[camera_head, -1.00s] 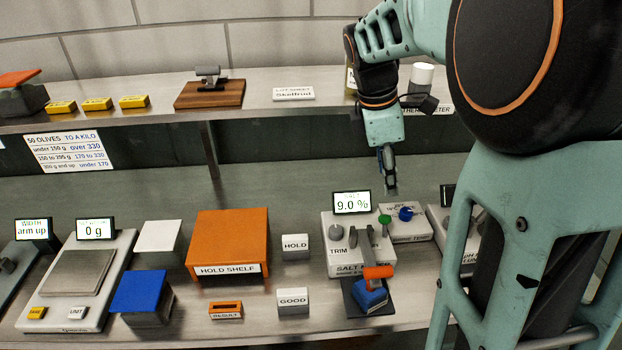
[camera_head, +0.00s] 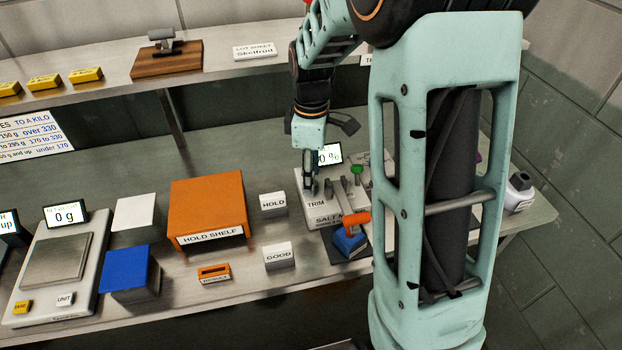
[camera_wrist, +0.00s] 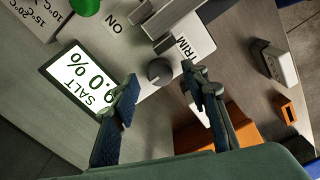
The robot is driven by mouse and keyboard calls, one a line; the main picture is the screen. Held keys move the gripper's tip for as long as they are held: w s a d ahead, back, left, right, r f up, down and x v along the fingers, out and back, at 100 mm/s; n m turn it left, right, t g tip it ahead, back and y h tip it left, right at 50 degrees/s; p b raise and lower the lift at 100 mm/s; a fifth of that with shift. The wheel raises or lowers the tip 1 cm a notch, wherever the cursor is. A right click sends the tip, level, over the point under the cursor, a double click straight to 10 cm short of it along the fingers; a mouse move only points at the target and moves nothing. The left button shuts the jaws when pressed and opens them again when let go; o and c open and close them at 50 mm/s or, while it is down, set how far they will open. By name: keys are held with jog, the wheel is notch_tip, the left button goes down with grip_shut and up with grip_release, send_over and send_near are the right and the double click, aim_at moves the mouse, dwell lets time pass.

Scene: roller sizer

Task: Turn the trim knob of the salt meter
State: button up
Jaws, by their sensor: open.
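The salt meter (camera_head: 322,220) is a pale box with a TRIM label and a tilted display (camera_head: 330,154), partly hidden by my gripper. The wrist view shows the display (camera_wrist: 83,82) reading 9.0 %. The trim knob (camera_wrist: 160,71) is a small dark grey round knob beside the TRIM label in the wrist view. My gripper (camera_head: 311,188) is open and points down over the meter's left part, hiding the knob in the head view. In the wrist view, my fingertips (camera_wrist: 160,83) are on either side of the knob, with gaps showing; their exact height above it is unclear.
A blue block (camera_head: 350,242) sits in front. The HOLD block (camera_head: 273,206), GOOD block (camera_head: 279,256) and orange hold shelf (camera_head: 207,205) stand left of it.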

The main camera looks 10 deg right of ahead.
jog(key=shift+f, duration=0.85)
jog(key=shift+c, duration=0.6)
grip_shut()
jog(key=m, duration=0.5)
jog(key=shift+o, duration=0.6)
grip_release()
notch_tip(320, 180, up, 12)
